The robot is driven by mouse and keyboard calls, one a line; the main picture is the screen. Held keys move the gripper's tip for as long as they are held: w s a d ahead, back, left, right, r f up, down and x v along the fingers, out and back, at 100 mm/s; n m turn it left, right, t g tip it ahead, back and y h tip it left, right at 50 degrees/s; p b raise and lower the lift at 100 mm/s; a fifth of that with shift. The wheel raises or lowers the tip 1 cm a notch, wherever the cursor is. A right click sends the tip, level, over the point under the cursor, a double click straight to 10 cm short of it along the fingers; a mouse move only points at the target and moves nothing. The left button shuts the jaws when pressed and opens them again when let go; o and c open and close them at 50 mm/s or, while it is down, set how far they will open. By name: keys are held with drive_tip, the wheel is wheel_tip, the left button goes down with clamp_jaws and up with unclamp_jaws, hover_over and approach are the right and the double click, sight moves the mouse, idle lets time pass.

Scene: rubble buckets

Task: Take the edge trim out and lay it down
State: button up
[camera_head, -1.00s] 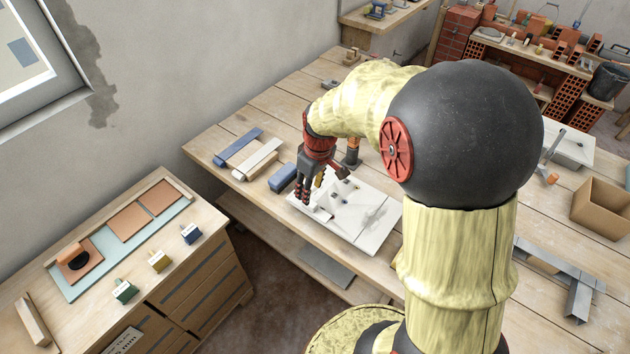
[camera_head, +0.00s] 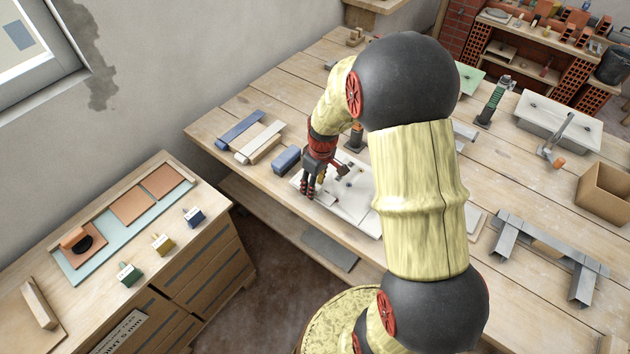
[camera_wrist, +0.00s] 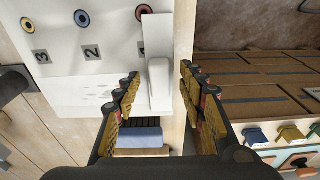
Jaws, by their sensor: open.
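The white piece (camera_wrist: 159,82) at the edge of a white board (camera_wrist: 75,92) looks like the edge trim, though I cannot be sure. In the wrist view it is a narrow strip beside the ring near the board's right edge. My gripper (camera_wrist: 157,86) is open, with its fingers on either side of the strip's near end; I cannot tell if they touch it. In the head view my gripper (camera_head: 309,191) points down over the left corner of the white board (camera_head: 352,208), and hides the strip there.
The board has coloured rings and printed numbers. A blue block (camera_head: 287,159) lies just left of my gripper, with a grey-white bar (camera_head: 258,143) and a longer blue bar (camera_head: 240,129) beyond. Bare planks (camera_head: 225,165) show around them. A lower cabinet (camera_head: 190,262) stands at left.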

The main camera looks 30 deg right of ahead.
drive_tip(key=shift+c, duration=1.4)
drive_tip(key=c, duration=0.7)
clamp_jaws()
